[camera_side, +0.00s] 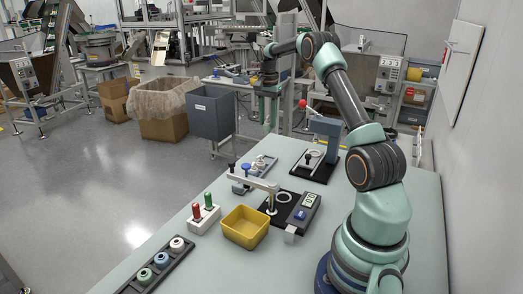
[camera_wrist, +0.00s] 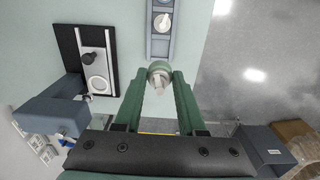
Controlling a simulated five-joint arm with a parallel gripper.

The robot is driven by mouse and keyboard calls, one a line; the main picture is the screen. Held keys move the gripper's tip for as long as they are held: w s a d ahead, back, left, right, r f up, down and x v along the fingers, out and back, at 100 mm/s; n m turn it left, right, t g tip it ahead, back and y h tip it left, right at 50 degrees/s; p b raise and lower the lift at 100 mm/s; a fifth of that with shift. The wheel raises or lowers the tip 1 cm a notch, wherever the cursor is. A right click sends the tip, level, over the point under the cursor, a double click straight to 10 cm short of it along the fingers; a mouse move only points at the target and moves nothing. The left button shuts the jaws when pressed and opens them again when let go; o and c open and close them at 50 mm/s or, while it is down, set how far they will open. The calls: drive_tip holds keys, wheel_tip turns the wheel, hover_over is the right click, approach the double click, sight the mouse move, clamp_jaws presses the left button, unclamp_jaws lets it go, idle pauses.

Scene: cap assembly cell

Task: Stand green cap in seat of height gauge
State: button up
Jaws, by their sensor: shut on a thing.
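My gripper (camera_side: 268,121) hangs high beyond the far end of the table in the side view. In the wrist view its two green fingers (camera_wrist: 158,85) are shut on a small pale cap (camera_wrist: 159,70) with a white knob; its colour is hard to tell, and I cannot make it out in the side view. The height gauge, with a black base and a grey readout block (camera_side: 309,200), stands mid-table, far from my gripper. A pale ring (camera_side: 283,197) on its base looks like the seat, with nothing standing in it.
A lever press (camera_side: 324,127) with a red ball stands at the back right. A grey fixture (camera_side: 262,164) is behind the gauge. A yellow bin (camera_side: 245,227), a white block (camera_side: 203,219) with red and green handles, and a black cap tray (camera_side: 157,265) lie nearer.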

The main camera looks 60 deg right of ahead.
wheel_tip(320, 180, up, 6)
drive_tip(key=shift+r, duration=0.35)
drive_tip(key=shift+s+a, duration=0.1)
drive_tip(key=shift+a, duration=0.1)
drive_tip(key=s+a+f, duration=0.5)
drive_tip(key=s+a, duration=0.2)
drive_tip(key=a, duration=0.1)
drive_tip(key=s+a+f, duration=0.5)
drive_tip(key=s+a, duration=0.2)
drive_tip(key=a, duration=0.2)
drive_tip(key=shift+d+f, duration=0.1)
drive_tip(key=shift+f, duration=3.55)
drive_tip(key=shift+f, duration=0.35)
drive_tip(key=shift+f, duration=0.2)
drive_tip(key=shift+f, duration=0.1)
